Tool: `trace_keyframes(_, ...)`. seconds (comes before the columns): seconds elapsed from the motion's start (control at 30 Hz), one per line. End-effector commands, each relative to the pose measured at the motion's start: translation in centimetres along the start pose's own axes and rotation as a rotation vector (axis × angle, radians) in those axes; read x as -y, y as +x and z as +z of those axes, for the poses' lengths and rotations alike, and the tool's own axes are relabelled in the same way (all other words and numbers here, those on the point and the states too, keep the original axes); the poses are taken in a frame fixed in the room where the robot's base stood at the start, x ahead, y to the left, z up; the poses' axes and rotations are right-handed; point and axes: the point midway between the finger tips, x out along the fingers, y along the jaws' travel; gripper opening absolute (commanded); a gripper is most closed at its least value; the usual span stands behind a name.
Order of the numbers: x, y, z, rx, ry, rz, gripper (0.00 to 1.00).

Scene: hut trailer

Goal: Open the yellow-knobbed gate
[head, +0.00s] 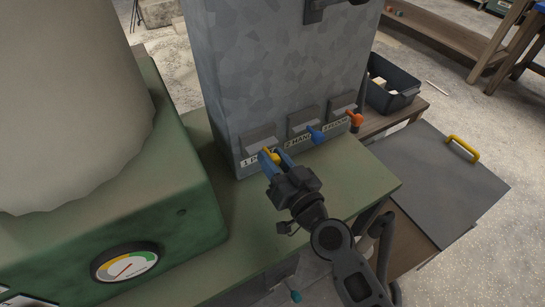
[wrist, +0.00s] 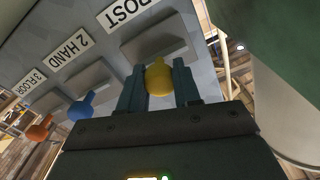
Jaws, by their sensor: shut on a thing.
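The yellow knob (wrist: 158,78) belongs to the gate labelled "1 POST" (wrist: 130,10), one of several gates low on the front of a grey metal cabinet (head: 275,70). My gripper (head: 270,157) reaches up to this gate in the head view. In the wrist view my gripper (wrist: 158,88) has one finger on each side of the yellow knob and is shut on it. The grey gate housing (wrist: 155,47) sits just behind the knob. Whether the gate has moved cannot be told.
A blue knob (head: 316,134) and an orange knob (head: 354,119) stick out beside it, on "2 HAND" and "3 FLOOR". A green machine with a dial (head: 127,264) stands left. A dark bin (head: 393,98) and a grey lid with a yellow handle (head: 462,148) are right.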

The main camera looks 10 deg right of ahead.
Motion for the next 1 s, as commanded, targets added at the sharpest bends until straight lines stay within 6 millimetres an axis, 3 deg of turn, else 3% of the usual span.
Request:
trace_keyframes(0.3, -0.1, -4.6, -0.1, -0.006, -0.001, 0.002, 0.00)
trace_keyframes(0.67, -0.1, -5.0, -0.4, -0.007, -0.001, 0.002, 0.00)
trace_keyframes(0.7, -0.1, -5.0, -0.4, -0.007, -0.001, 0.002, 0.35)
trace_keyframes(0.93, 0.0, -5.0, -0.2, -0.004, 0.000, 0.002, 0.57)
trace_keyframes(1.0, 0.0, -5.0, -0.2, -0.004, 0.000, 0.002, 0.58)
